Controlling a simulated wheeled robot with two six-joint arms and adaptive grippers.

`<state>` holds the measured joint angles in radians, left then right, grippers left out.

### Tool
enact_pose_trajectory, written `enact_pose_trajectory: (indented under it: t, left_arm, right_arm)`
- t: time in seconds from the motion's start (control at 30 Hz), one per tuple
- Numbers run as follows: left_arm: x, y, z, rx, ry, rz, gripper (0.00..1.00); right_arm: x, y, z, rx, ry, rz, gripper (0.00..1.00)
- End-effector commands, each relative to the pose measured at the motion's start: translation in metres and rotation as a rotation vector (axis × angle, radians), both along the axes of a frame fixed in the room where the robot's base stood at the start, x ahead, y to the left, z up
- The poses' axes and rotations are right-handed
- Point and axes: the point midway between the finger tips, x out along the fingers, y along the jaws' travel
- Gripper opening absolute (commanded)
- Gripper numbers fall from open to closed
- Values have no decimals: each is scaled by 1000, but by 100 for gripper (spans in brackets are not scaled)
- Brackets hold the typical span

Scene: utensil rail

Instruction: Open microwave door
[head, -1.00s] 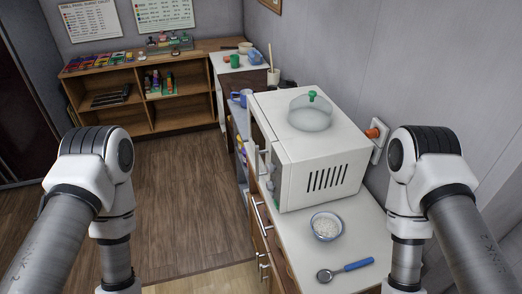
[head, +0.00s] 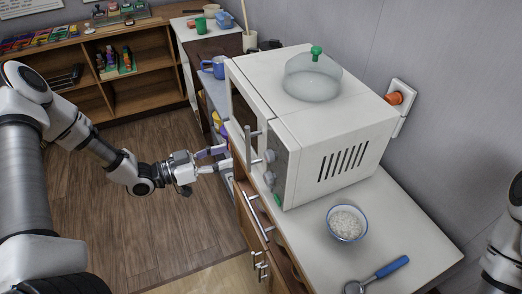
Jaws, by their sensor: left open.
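The white microwave (head: 345,135) stands on the counter with its front facing left. Its dark door window (head: 243,107) shows at a steep angle, and the door looks shut. A vertical bar handle (head: 248,150) stands out from the front, beside round knobs (head: 268,166). My left gripper (head: 222,159) is open and points right at the handle. Its fingertips are close to the bar; I cannot tell whether they touch it. My right arm shows only at the right edge, and its gripper is out of view.
A glass dome with a green knob (head: 313,78) sits on top of the microwave. A bowl of rice (head: 346,223) and a blue-handled scoop (head: 390,267) lie on the counter (head: 415,225) to its right. Drawers with bar handles (head: 258,218) are below. The wooden floor at left is clear.

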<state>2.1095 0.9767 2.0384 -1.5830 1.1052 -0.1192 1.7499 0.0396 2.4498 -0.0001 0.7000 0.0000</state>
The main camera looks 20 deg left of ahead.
Motion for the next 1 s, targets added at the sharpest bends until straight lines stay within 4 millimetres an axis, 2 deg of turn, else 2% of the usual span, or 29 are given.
enact_pose_trajectory:
  t: [0.03,0.23,0.6,0.93,0.97,1.0]
  left_arm:
    - [2,4,-3,-9,-13,14,46]
    - [11,-3,1,-7,-20,11,46]
    - [55,-43,2,-5,-19,11,46]
    - [62,-48,1,-9,-20,15,46]
    - [62,-48,1,-9,-20,15,39]
    - [62,-48,1,-9,-20,15,25]
  right_arm:
    - [0,0,-9,0,0,0,43]
    - [0,0,-10,0,0,-1,43]
    - [0,0,-9,0,0,0,43]
    - [0,0,-9,0,0,0,43]
    - [0,0,-9,0,0,0,43]
    - [0,0,-9,0,0,0,43]
